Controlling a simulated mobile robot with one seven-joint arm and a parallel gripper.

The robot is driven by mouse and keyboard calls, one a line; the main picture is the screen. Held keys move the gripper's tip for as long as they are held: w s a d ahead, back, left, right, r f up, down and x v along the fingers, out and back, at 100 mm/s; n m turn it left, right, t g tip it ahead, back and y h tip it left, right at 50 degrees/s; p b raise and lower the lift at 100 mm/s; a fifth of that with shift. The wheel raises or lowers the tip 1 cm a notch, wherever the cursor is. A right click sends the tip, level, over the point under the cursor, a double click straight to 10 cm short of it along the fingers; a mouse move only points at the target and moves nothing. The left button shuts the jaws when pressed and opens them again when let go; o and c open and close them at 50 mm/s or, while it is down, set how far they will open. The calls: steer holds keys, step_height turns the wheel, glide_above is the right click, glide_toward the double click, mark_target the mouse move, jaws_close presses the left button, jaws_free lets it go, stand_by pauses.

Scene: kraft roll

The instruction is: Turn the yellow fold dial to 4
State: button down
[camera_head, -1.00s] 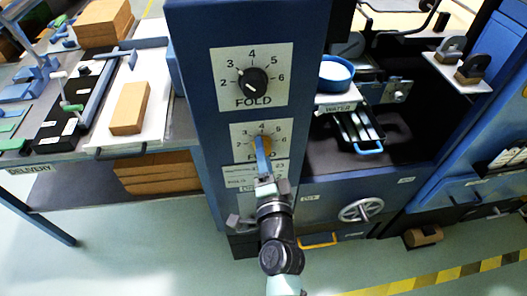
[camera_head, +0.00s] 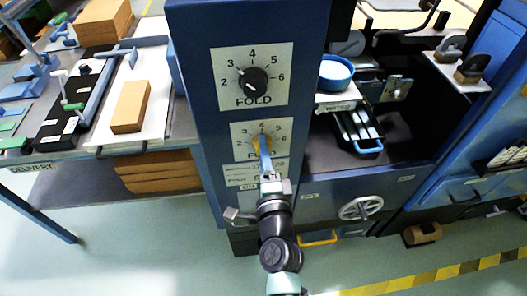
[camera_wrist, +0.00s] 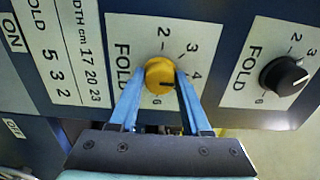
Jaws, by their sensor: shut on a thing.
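The yellow fold dial (camera_wrist: 160,76) sits on a white plate (camera_wrist: 122,35) printed with numbers and FOLD. The dial also shows in the head view (camera_head: 261,141), partly hidden by my fingers. My gripper (camera_wrist: 160,73) is shut on it, one blue finger on each side. In the wrist view the dial's dark mark points right, towards the side with the 4; its exact reading is hard to tell. The 5 is hidden behind a finger there. In the head view my gripper (camera_head: 264,143) reaches up to the dial from below.
A black fold dial (camera_head: 254,82) sits above on the same blue column (camera_head: 200,70), its mark near 3. A blue-rimmed water bowl (camera_head: 336,72) and a handwheel (camera_head: 361,208) are to the right. A delivery table (camera_head: 185,122) is to the left.

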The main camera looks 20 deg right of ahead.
steer(key=shift+c, duration=1.8)
jaws_free()
steer(key=shift+w, duration=0.1)
steer(key=b+v, duration=0.2)
steer(key=v, duration=1.1)
steer(key=shift+r, duration=0.2)
